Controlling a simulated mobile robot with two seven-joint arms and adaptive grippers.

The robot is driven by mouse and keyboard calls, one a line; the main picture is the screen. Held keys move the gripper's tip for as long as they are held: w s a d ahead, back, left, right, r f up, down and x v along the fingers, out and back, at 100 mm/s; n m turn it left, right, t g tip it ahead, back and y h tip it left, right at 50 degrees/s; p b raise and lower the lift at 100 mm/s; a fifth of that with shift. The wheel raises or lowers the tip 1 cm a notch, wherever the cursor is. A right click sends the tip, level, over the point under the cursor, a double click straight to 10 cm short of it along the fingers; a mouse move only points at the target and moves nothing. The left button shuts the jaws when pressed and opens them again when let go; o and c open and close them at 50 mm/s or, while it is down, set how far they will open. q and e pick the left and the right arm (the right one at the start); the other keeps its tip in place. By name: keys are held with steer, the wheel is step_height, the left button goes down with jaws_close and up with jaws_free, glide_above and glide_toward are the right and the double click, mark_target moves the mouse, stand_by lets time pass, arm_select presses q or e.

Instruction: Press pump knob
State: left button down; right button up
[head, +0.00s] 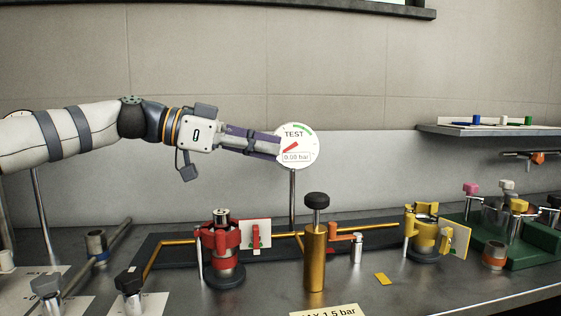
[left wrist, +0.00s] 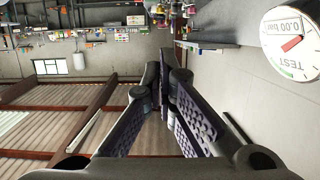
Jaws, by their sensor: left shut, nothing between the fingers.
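The pump is an upright brass cylinder (head: 315,260) on the bench, with a black knob (head: 317,199) on a thin rod standing raised above it. My left gripper (head: 279,147) is shut and empty. It points right, above and slightly left of the knob, apart from it. In the head view its tips overlap the left edge of the round TEST gauge (head: 297,158), which reads 0.00 bar. In the left wrist view the closed fingers (left wrist: 165,65) show with nothing between them, and the gauge (left wrist: 292,42) is at the upper right. The knob is not visible there.
A red clamp fitting (head: 222,238) stands left of the pump. An orange-handled valve (head: 346,238) is close on its right, and a yellow fitting (head: 425,235) is farther right. A label (head: 325,311) reading "1.5 bar" lies in front. The space above the knob is clear.

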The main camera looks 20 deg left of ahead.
arm_select(q)
glide_above(307, 196)
step_height(307, 196, down, 2)
steer(key=shift+f, duration=0.1)
step_height(307, 196, down, 2)
steer(key=shift+d+f, duration=0.1)
steer(key=shift+f, duration=0.85)
